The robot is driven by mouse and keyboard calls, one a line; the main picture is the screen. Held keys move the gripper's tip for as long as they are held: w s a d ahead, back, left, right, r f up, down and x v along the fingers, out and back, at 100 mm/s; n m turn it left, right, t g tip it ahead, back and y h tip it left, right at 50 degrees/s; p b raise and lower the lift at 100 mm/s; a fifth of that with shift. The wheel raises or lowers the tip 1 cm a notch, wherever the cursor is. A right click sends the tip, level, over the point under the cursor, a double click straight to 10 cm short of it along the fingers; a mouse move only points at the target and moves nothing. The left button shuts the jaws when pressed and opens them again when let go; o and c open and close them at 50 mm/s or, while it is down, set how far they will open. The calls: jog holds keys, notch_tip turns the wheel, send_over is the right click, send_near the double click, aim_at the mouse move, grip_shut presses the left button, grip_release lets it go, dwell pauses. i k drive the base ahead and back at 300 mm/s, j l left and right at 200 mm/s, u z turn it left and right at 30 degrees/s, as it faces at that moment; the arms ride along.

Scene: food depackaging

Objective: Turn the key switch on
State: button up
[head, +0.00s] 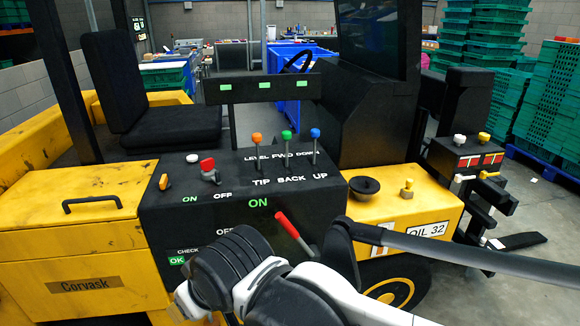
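A small red-topped switch (208,168) with a grey lower part stands on the black control panel (165,215) of the yellow forklift. Green ON and white OFF labels lie just below it, so it looks like the key switch. Its turned position is too small to tell. A red-handled lever (292,230) sits lower on the panel, below a larger green ON label and right of a partly hidden OFF label. My arm crosses the lower middle, in front of the panel's lower part. I cannot make out my gripper's fingers, and nothing of mine touches the red-topped switch.
A white button (192,158) and a yellow control (163,182) are beside the switch. Orange (257,138), green (287,135) and blue (315,133) levers stand to the right. Space above the red-topped switch is clear.

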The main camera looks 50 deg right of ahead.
aim_at(213, 175)
jog(key=z, duration=0.8)
